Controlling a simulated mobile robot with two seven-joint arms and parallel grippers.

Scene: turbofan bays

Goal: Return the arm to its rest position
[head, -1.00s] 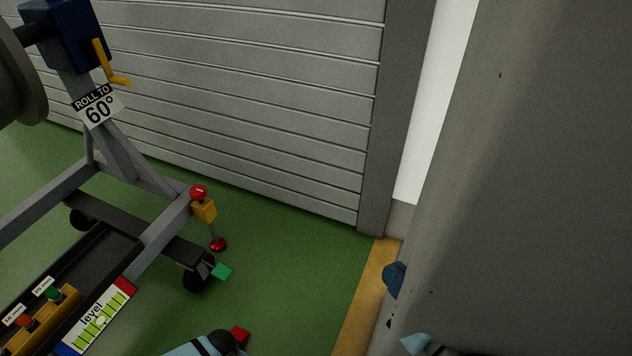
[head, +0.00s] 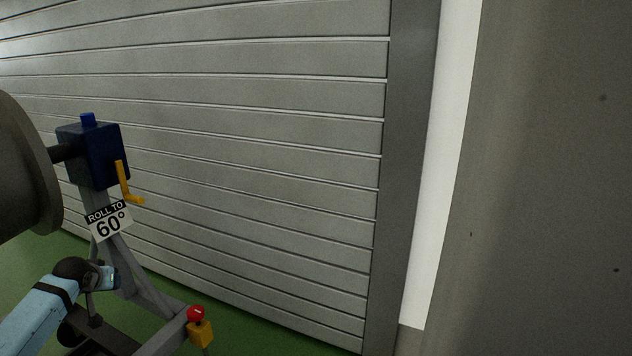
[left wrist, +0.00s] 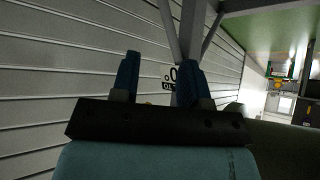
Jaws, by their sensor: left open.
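My left gripper (left wrist: 158,62) shows in the left wrist view with its two blue fingers apart and nothing between them. Part of my light-blue left arm (head: 45,312) comes in at the lower left of the head view, ending at a dark joint in front of the engine stand. The left gripper cannot be made out clearly in the head view. My right arm and gripper are not in view.
The grey stand leg (head: 140,280) carries a "ROLL TO 60°" sign (head: 109,221), a dark blue gearbox (head: 92,155) and a yellow crank (head: 125,183). A red button on a yellow box (head: 199,329) is low. A slatted shutter (head: 250,130) and grey wall (head: 550,180) stand beyond.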

